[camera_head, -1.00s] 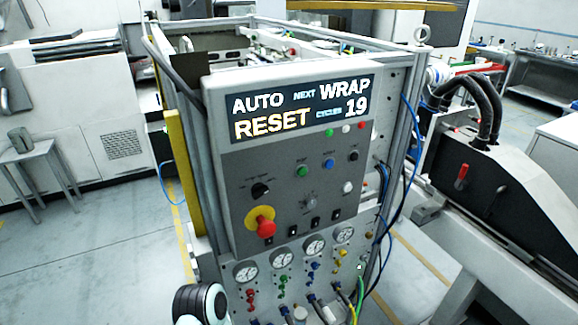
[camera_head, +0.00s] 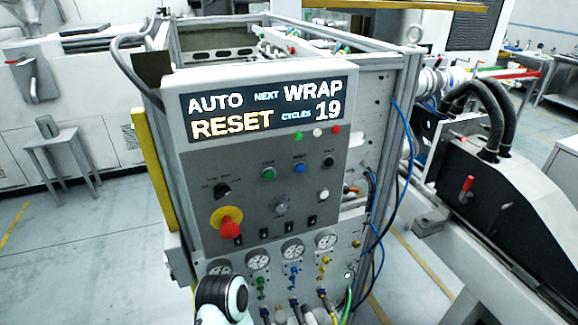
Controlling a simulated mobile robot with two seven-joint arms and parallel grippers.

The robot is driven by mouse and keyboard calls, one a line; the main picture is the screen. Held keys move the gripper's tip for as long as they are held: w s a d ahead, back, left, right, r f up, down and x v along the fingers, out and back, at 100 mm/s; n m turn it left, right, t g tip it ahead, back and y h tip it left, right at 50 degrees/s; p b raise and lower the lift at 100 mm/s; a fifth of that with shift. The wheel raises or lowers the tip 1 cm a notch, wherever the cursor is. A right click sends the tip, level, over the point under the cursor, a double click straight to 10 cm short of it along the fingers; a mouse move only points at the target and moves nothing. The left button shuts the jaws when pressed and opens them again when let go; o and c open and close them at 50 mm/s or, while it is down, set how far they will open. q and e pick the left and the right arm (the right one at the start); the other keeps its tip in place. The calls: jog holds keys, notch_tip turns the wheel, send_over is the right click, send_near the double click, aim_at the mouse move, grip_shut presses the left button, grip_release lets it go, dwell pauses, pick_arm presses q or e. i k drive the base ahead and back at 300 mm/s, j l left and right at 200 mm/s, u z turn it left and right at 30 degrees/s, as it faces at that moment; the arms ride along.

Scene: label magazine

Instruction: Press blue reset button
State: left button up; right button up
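The blue reset button (camera_head: 299,168) is a small round blue cap on the grey control panel (camera_head: 322,225), between a green button (camera_head: 268,174) on its left and a black knob (camera_head: 328,160) on its right. The display (camera_head: 265,105) above it reads AUTO, RESET, NEXT, WRAP and CYCLES 19. A rounded black and white part of my arm shows at the bottom edge, below and left of the button and apart from it. Neither gripper's fingers are in view.
A red emergency stop (camera_head: 228,226) on a yellow base sticks out at the panel's lower left. Gauges (camera_head: 292,248), valves and hoses sit below the panel. Blue cables (camera_head: 411,150) run down the right side. A black-covered machine (camera_head: 500,190) stands at the right.

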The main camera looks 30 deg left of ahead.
aim_at(300, 168)
jog(key=l+u, duration=0.2)
jog(key=u, duration=0.15)
jog(key=i+l+u, duration=0.1)
jog(key=u, duration=0.2)
jog(key=l+u, duration=0.35)
